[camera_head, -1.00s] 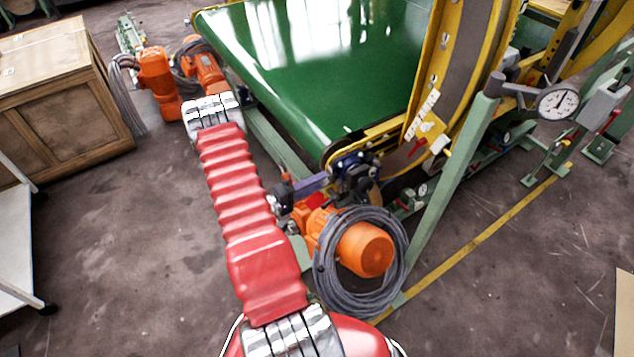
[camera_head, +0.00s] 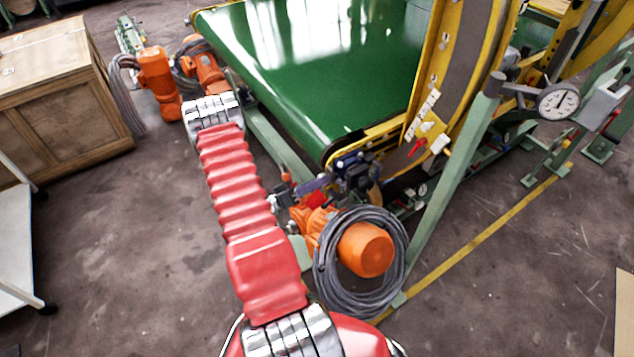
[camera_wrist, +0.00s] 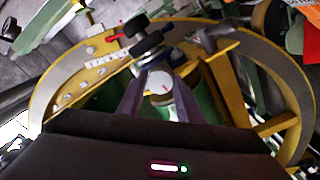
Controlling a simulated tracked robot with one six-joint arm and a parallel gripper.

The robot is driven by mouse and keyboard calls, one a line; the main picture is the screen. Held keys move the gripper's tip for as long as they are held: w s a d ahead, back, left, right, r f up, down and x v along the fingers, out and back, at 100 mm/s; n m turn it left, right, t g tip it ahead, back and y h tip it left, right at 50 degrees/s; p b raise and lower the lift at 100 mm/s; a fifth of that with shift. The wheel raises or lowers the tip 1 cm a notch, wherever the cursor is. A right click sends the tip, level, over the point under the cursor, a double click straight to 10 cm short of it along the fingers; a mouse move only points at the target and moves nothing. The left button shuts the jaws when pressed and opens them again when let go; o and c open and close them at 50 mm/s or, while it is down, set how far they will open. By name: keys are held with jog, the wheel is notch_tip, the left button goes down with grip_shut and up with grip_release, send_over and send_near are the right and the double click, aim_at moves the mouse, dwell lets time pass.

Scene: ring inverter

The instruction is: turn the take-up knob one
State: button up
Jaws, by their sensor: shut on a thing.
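My gripper (camera_wrist: 160,92) shows in the wrist view with its two purple fingers on either side of a pale round knob face with a small red mark (camera_wrist: 160,82). It is shut on this knob, which looks like the take-up knob; no number on it is readable. A dark lobed part (camera_wrist: 137,36) sits just beyond it. In the head view my gripper (camera_head: 322,183) reaches the near corner of the green belt (camera_head: 310,70), at a dark blue fitting (camera_head: 352,165). The knob itself is hidden there.
An orange motor (camera_head: 365,249) with a coiled grey cable (camera_head: 330,275) stands close below the gripper. A wooden cabinet (camera_head: 65,110) is at left. The floor between is clear.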

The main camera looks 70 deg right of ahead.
jog(key=shift+s+a+f, duration=0.15)
jog(key=shift+a+f, duration=0.05)
jog(key=shift+f, duration=0.1)
jog(key=o, duration=1)
jog(key=shift+d+r, duration=0.15)
jog(key=shift+o, duration=0.2)
jog(key=shift+w, duration=0.2)
jog(key=v, duration=1.3)
jog(key=shift+w+a, duration=0.25)
jog(key=shift+a, duration=0.05)
